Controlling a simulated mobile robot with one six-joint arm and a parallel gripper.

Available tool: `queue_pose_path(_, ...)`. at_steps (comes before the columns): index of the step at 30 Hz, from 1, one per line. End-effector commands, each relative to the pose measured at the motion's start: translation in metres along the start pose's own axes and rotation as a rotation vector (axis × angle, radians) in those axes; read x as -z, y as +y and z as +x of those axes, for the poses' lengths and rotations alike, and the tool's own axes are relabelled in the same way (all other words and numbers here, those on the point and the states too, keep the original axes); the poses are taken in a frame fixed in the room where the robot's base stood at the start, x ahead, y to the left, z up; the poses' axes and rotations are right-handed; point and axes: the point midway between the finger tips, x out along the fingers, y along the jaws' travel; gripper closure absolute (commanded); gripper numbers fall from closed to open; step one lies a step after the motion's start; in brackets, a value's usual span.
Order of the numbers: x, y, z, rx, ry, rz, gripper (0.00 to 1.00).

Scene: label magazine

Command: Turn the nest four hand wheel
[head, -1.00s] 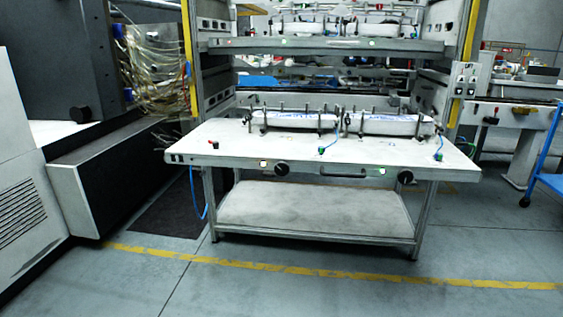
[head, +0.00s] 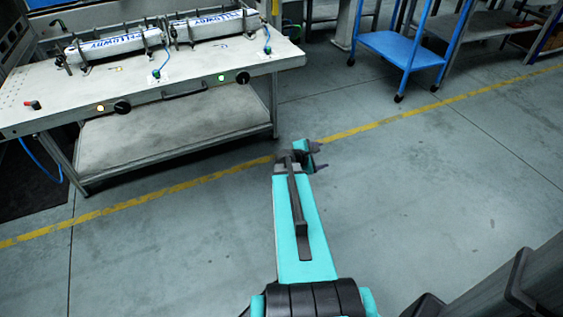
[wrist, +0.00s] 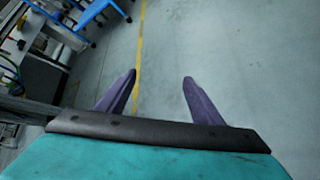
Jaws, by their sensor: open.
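Two round black hand wheels sit on the front edge of the white bench (head: 55,98): a left one (head: 122,107) and a right one (head: 242,78). Each has a lit lamp beside it. I cannot read any nest number, so I cannot tell which is nest four. My gripper (head: 310,158) is out over the floor, right of the bench and apart from both wheels. In the wrist view my gripper (wrist: 160,76) has its two purple fingers spread, with nothing between them but floor.
Two clamped white label holders (head: 115,45) lie on the bench top. A handle (head: 185,91) is between the wheels. A blue trolley (head: 400,48) stands at the back right. The floor with its yellow line (head: 370,126) is clear around my arm.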

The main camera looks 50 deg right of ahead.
Motion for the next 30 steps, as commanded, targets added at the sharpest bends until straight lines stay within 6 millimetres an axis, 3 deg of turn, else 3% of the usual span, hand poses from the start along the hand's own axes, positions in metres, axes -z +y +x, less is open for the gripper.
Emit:
queue_pose_path(1, -0.028, 0.021, 0.002, -0.035, -0.032, -0.046, 0.4)
queue_pose_path(6, -0.102, 0.076, 0.008, -0.143, -0.144, -0.233, 0.4)
queue_pose_path(15, -0.229, 0.155, 0.005, -0.259, -0.356, -0.599, 0.4)
queue_pose_path(18, -0.262, 0.173, 0.003, -0.274, -0.416, -0.714, 0.4)
queue_pose_path(24, -0.299, 0.192, -0.001, -0.283, -0.488, -0.859, 0.4)
queue_pose_path(30, -0.305, 0.195, -0.001, -0.285, -0.502, -0.891, 0.4)
